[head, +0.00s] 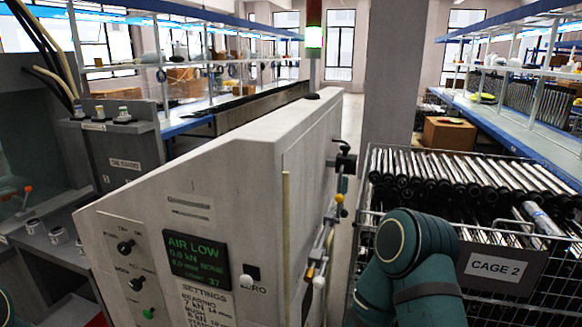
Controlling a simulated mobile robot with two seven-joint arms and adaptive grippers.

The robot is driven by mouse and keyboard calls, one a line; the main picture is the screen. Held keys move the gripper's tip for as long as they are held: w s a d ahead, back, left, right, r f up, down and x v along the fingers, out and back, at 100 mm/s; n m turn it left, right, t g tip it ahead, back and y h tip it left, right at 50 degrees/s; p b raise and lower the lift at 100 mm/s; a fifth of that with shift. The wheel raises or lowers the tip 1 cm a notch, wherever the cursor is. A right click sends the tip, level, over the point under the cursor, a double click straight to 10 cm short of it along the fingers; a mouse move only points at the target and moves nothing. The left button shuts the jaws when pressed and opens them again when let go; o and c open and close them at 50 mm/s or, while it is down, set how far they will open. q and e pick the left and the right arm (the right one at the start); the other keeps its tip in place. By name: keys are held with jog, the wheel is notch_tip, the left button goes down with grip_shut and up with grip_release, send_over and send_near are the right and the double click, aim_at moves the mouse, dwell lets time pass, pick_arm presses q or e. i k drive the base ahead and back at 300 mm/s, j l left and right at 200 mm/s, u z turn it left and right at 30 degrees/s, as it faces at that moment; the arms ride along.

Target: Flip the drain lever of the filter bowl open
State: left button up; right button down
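A black fitting (345,160) is mounted on the right side face of the light grey machine cabinet (250,130). Below it hang slim parts with a yellow knob (340,198) and a white rounded end (319,283). They are too small and seen too edge-on to tell which part is the filter bowl or its drain lever, or how a lever is set. My teal right arm fills the lower right, just right of these parts. Neither gripper is in view; only a sliver of teal shows at the lower left edge.
The cabinet's display (197,258) reads "AIR LOW", with knobs beside it. A wire cage labelled "CAGE 2" (493,267), full of metal tubes, stands close on the right. A grey station (120,150) is at left. A narrow gap separates cabinet and cage.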

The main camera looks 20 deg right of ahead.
aim_at(344, 213)
jog(key=l+u, duration=0.35)
jog(key=l, duration=2.95)
